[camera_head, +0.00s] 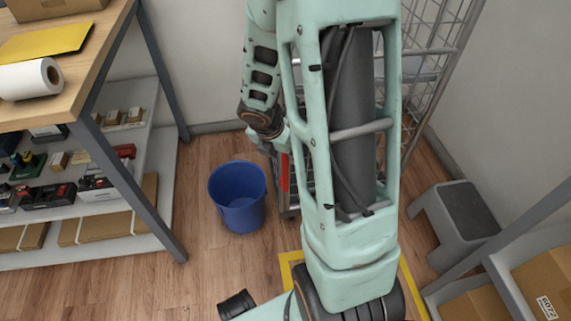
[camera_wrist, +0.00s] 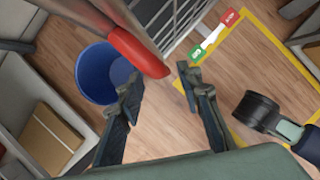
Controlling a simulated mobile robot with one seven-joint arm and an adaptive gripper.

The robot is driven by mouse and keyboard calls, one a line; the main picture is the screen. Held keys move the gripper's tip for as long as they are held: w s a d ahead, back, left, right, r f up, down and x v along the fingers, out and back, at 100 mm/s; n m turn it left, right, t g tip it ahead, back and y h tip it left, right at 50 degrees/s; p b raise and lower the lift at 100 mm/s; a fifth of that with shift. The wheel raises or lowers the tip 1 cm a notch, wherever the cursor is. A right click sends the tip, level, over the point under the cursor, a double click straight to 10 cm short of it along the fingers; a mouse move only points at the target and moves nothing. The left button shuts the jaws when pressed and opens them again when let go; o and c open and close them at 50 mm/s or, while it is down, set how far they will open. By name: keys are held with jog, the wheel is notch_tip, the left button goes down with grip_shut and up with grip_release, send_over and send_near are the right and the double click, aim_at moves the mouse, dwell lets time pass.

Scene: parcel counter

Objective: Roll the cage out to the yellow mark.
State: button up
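The cage (camera_head: 437,42) is a grey wire-mesh roll cage at the back, largely hidden behind my arm. Its red handle (camera_head: 284,172) shows beside my arm, and in the wrist view the red handle (camera_wrist: 137,52) is large and near. My gripper (camera_wrist: 162,82) is open, its fingertips apart on either side of the handle's lower end; I cannot tell whether they touch it. A pedal with red and green ends (camera_wrist: 213,35) sits low at the cage. The yellow mark (camera_head: 288,268) is an outline on the floor in front of the cage, partly hidden by my arm.
A blue bin (camera_head: 238,196) stands on the floor left of the cage. A wooden-topped counter (camera_head: 100,42) with stocked shelves is at left. A grey step stool (camera_head: 455,218) is at right, near a rack with cardboard boxes (camera_head: 545,285). Bare floor lies between counter and mark.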

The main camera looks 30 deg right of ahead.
jog(key=shift+b+x, duration=0.9)
jog(key=shift+x, duration=1.25)
grip_shut()
